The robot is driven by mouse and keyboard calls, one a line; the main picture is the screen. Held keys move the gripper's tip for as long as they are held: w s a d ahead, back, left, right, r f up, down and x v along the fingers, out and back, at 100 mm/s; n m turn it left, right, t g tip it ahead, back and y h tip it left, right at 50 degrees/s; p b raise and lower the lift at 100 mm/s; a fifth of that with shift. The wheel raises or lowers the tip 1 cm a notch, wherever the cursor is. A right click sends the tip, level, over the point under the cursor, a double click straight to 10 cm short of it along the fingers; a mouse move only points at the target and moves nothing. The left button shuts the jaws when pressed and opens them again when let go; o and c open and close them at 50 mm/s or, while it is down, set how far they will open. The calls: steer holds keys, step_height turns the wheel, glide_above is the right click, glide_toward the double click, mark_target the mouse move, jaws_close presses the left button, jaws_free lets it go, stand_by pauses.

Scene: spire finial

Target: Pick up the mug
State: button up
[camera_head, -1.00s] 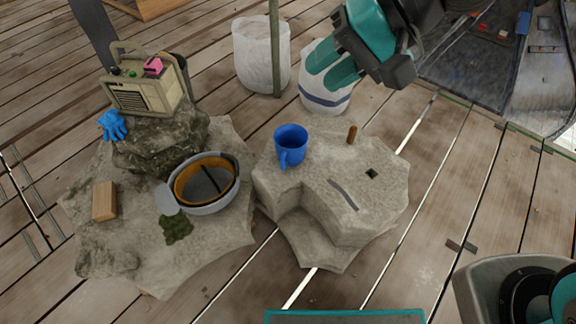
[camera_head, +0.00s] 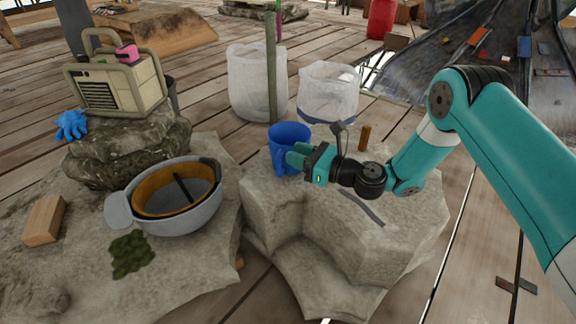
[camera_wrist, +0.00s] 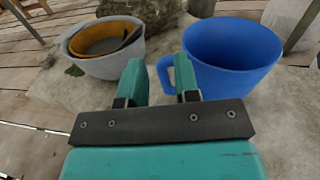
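The blue mug (camera_head: 289,134) stands upright on the right stone block (camera_head: 400,200). In the wrist view the mug (camera_wrist: 235,50) is at the upper right, with its handle (camera_wrist: 165,72) towards the left. My gripper (camera_head: 297,158) is at the mug's near right side in the head view, its fingers hiding part of the mug. In the wrist view my gripper (camera_wrist: 160,80) is open, its two teal fingers apart. The handle shows in the space between the fingers, close to the right finger. I cannot tell whether a finger touches it.
A grey bowl-like container (camera_head: 185,210) with an orange inside sits on the left rock. A small brown peg (camera_head: 364,138) stands behind my wrist. A beige radio-like box (camera_head: 115,85), a blue glove (camera_head: 71,125) and a wooden block (camera_head: 44,220) are further left. White bins (camera_head: 328,92) stand behind.

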steer(key=b, duration=0.4)
glide_toward(281, 172)
steer(key=x, duration=0.5)
steer(key=shift+d, duration=0.1)
steer(key=shift+w+a+r, duration=0.3)
steer(key=shift+w+a, duration=0.1)
steer(key=shift+a, duration=0.25)
steer(key=b+x, duration=0.2)
steer(key=x, duration=0.3)
steer(key=shift+w+a+b, duration=0.1)
steer(key=shift+a+b, duration=0.2)
steer(key=shift+w+a+r, duration=0.1)
steer(key=shift+w+a, duration=0.05)
steer(key=shift+a, duration=0.05)
jaws_close()
